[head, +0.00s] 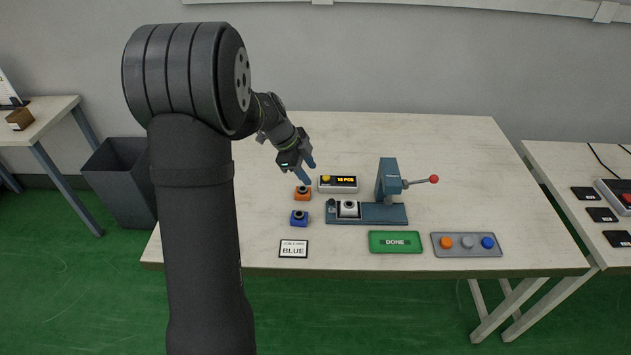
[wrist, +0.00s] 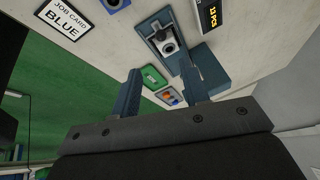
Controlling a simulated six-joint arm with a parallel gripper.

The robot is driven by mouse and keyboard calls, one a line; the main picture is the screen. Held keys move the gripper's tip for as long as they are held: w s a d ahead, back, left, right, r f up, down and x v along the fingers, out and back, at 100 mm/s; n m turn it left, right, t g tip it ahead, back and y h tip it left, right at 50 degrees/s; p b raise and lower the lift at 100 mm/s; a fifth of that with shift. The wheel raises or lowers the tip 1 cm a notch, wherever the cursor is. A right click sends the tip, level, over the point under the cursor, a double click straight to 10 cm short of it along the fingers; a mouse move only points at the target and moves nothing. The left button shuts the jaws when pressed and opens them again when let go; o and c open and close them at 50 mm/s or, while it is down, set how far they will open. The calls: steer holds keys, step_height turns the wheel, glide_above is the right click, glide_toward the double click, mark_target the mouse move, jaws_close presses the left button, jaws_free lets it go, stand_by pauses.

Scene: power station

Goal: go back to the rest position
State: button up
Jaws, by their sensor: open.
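My gripper (head: 308,168) hangs above the wooden table (head: 440,140), behind the orange block and left of the display box. Its two blue fingers are apart, with nothing between them. In the wrist view the fingers of my gripper (wrist: 160,95) also stand wide apart and empty. My arm rises at the left of the head view and reaches over the table.
On the table are an orange block (head: 303,193), a blue block (head: 299,218), a display box (head: 338,184), a press (head: 388,180) with a grey-white block (head: 348,208), a BLUE job card (head: 293,249), a green DONE plate (head: 395,242) and a tray (head: 466,252). The table's back is clear.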

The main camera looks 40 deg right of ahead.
mark_target(330, 202)
steer(key=shift+w+a+r, duration=0.15)
steer(key=shift+a+r, duration=0.15)
steer(key=shift+r, duration=0.35)
steer(key=x, duration=1.7)
steer(key=shift+d+f, duration=0.15)
steer(key=shift+s+d, duration=0.5)
steer(key=shift+s, duration=0.05)
steer(key=shift+o, duration=0.3)
